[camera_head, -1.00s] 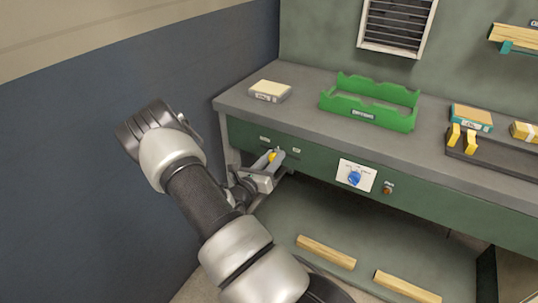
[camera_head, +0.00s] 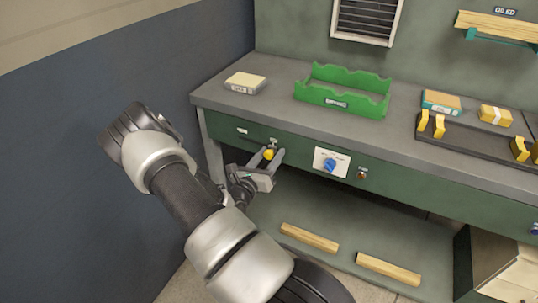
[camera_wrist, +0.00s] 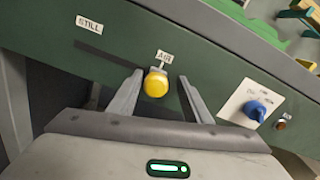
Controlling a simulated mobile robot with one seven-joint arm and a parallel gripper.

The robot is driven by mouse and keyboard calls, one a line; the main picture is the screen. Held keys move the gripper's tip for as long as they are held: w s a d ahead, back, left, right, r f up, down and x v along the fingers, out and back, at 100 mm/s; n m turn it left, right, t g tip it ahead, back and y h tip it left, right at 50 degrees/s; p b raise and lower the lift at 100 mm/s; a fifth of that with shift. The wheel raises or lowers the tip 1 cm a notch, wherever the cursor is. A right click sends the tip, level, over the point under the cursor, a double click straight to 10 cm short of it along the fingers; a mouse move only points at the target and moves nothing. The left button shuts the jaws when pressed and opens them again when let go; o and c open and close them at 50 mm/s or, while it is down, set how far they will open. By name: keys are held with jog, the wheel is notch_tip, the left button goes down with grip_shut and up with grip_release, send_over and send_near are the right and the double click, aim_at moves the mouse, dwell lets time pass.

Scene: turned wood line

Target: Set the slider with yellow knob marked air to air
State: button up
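The slider's yellow knob (camera_wrist: 156,85) sits just below the AIR label (camera_wrist: 165,57), at the right end of its dark slot (camera_wrist: 102,54) in the green bench front. The STILL label (camera_wrist: 89,24) is at the slot's other end. In the head view, the knob (camera_head: 268,154) shows between the fingers. My gripper (camera_wrist: 160,88) is open, with one finger on each side of the knob. The left finger is close beside the knob; whether it touches I cannot tell. There is a clear gap to the right finger.
A white plate with a blue dial (camera_head: 330,165) and a small brown button (camera_head: 361,174) are right of the slider. A green tray (camera_head: 342,101) and a sanding-block-like box (camera_head: 245,82) stand on the bench top. A dark blue wall (camera_head: 110,110) is on the left.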

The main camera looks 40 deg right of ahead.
jog(key=shift+a, duration=0.1)
jog(key=shift+a, duration=0.3)
jog(key=p+v, duration=0.2)
jog(key=v, duration=1.4)
jog(key=shift+s+a, duration=0.25)
jog(key=shift+a, duration=0.05)
